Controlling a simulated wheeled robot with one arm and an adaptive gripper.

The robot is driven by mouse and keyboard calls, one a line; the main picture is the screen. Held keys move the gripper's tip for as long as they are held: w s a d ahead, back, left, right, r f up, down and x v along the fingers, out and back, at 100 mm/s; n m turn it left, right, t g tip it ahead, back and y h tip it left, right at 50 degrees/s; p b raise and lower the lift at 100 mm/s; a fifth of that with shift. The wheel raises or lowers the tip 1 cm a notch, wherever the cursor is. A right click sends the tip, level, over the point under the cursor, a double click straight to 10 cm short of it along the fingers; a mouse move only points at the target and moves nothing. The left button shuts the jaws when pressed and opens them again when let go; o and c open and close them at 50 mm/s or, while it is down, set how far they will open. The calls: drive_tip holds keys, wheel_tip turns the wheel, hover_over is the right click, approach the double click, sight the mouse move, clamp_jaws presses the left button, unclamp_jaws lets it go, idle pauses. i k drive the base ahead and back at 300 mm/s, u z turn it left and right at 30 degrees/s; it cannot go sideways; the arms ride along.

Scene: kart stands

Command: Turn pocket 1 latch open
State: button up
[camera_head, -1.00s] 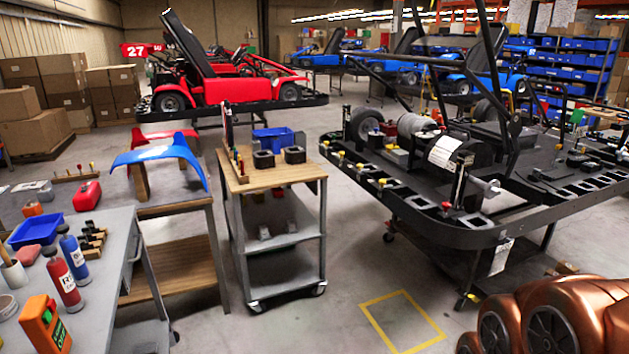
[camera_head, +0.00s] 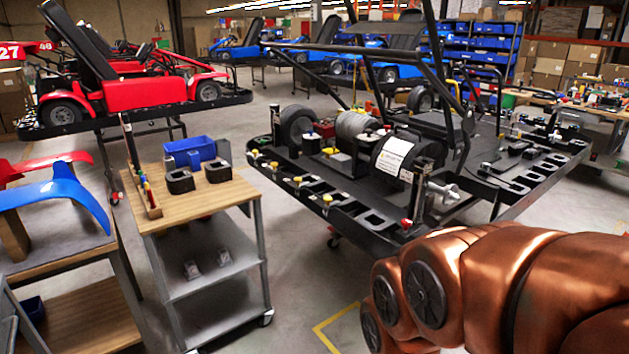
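The black kart frame (camera_head: 350,215) stands on a stand at centre right. Along its left front edge runs a row of rectangular pockets with small yellow latches (camera_head: 298,181). A red-topped latch (camera_head: 406,224) sits near the front corner. I cannot read any pocket numbers or tell which latch is pocket 1's, nor how the latches are turned. My copper-coloured arm fills the lower right, in front of the kart's near corner. My gripper is outside the frame.
A wooden-topped cart (camera_head: 205,203) with a blue bin (camera_head: 190,152) and black blocks stands left of the kart. A bench with blue and red fenders (camera_head: 55,200) is at far left. Floor between cart and kart is clear.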

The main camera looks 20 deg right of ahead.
sight(328, 199)
drive_tip(key=i, duration=1.3)
drive_tip(key=u, duration=0.25)
